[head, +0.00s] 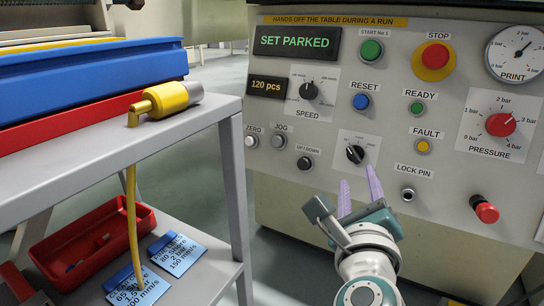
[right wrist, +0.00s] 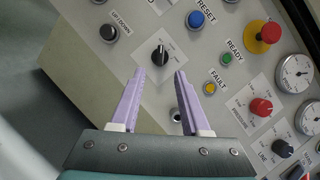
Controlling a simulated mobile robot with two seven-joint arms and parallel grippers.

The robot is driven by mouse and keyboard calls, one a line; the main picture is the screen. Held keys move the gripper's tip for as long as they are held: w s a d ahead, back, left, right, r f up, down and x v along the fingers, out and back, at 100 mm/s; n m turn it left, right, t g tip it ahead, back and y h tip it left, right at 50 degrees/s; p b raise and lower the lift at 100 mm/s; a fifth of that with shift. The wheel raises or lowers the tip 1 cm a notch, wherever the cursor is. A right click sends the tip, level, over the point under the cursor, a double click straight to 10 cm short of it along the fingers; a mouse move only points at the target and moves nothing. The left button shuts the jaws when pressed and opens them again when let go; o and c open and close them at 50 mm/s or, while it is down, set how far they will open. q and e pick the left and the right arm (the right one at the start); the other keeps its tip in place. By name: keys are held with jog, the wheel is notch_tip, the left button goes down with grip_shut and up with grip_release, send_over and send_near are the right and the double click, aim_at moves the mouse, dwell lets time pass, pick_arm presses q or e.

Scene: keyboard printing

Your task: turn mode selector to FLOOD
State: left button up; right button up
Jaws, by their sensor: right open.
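The mode selector (head: 355,153) is a small black rotary knob on a white label plate, below the SPEED knob and right of the UP / DOWN button. Its label text is too small to read. In the right wrist view the knob (right wrist: 159,56) shows ahead of the fingertips, a little left of the middle of the gap. My right gripper (head: 359,188) is open and empty, with two lilac fingers pointing up at the panel just below the knob. It also shows in the right wrist view (right wrist: 160,77). It appears apart from the knob. My left gripper is out of view.
The SPEED knob (head: 308,90), RESET button (head: 361,101), FAULT lamp (head: 423,146), lock pin (head: 408,194) and red STOP button (head: 436,58) surround the selector. A grey shelf cart (head: 215,106) stands at left, with a yellow-handled tool (head: 172,98) on top.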

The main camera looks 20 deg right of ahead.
aim_at(354, 157)
jog(key=b+x, duration=0.3)
jog(key=x, duration=0.4)
jog(key=shift+w+d, duration=0.15)
jog(key=shift+w, duration=0.1)
jog(key=shift+w+d+r, duration=0.1)
jog(key=shift+w+d, duration=0.1)
jog(key=shift+w, duration=0.05)
jog(key=shift+c, duration=0.3)
grip_shut()
